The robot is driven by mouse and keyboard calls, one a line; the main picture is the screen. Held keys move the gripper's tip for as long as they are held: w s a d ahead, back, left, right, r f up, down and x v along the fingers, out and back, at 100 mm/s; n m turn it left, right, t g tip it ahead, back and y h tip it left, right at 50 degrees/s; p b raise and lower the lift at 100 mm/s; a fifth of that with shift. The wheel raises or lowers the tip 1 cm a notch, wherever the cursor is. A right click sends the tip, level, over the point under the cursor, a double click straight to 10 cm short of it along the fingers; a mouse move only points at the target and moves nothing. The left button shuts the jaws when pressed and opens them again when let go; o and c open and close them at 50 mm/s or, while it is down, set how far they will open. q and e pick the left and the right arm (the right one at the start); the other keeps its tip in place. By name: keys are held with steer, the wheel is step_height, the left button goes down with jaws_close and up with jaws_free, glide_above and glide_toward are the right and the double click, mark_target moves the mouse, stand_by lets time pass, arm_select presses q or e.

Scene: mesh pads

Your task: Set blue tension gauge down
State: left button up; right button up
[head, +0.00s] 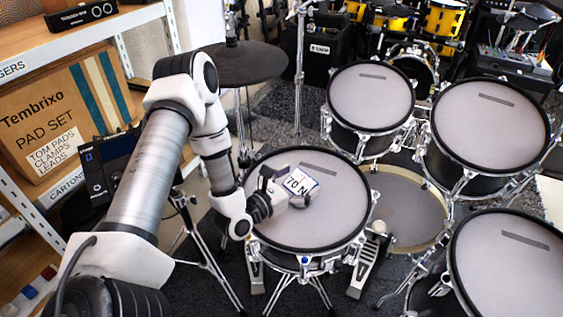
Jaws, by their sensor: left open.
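The blue tension gauge (300,184) shows its white face, which reads "70 N", with a thin blue edge. It is over the grey mesh pad (335,215) of the nearest middle drum, left of the pad's centre. My left gripper (280,193) is open right beside the gauge, on its left side. The fingers partly cover the gauge's lower part, so I cannot tell whether they touch it or whether it rests on the pad. My right gripper is not in view.
More drum pads stand at the back (370,95), right (490,110) and lower right (515,270). A dark cymbal (245,62) is behind my left arm. Shelving with a Tembrixo pad set carton (60,120) lines the left. The right half of the near pad is clear.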

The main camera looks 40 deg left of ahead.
arm_select(q)
steer(key=s+a+p, duration=0.1)
steer(key=s, duration=1.1)
steer(key=shift+a+r+p, duration=0.3)
steer(key=shift+a+r, duration=0.1)
steer(key=shift+r, duration=0.05)
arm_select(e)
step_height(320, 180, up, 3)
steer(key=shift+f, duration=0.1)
